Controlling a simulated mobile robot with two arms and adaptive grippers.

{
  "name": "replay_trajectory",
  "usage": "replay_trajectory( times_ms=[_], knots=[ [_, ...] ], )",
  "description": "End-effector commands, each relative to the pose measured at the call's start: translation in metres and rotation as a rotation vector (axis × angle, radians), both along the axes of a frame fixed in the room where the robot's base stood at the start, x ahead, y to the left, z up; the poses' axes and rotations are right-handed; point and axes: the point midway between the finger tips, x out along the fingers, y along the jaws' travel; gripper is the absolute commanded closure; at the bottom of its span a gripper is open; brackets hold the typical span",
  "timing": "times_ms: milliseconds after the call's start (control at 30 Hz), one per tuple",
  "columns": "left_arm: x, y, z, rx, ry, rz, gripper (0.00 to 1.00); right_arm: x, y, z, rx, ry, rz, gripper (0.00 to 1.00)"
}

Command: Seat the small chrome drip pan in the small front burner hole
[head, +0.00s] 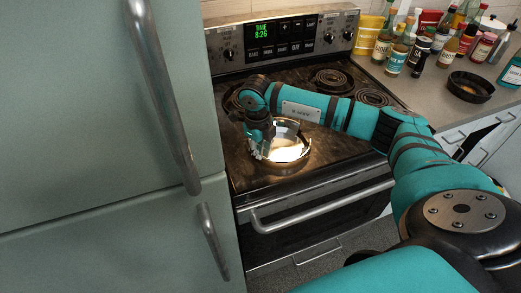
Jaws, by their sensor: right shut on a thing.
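The small chrome drip pan (285,153) is a shiny round dish at the front left of the stovetop (335,125). My right gripper (261,147) reaches down over the pan's left side and is shut on its rim. The pan looks about level, at or just above the stove surface. I cannot tell whether it is apart from the surface or sits in the front burner hole, because the pan covers that spot. My right arm crosses in front of part of the stovetop. My left gripper is not in view.
Coil burners (331,79) are at the back and right of the stovetop. The oven handle (320,208) runs along the front. A fridge (85,150) stands close on the left. Bottles (398,58) and a black pan (470,88) are on the right counter.

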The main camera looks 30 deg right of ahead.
Motion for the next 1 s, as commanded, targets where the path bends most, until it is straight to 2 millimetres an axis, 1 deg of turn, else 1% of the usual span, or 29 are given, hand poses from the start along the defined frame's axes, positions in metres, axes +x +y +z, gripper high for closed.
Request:
replay_trajectory(
  times_ms=[600,900,933,1000],
  knots=[
    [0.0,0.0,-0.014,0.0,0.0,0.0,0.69,0.0,0.0,-0.016,0.0,0.0,0.0,1.0],
    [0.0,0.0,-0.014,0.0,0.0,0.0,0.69,0.0,0.0,-0.016,0.0,0.0,0.0,1.0],
    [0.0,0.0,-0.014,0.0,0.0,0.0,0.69,0.0,0.0,-0.016,0.0,0.0,0.0,0.89],
    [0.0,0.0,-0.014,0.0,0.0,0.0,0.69,0.0,0.0,-0.016,0.0,0.0,0.0,0.8]
  ],
)
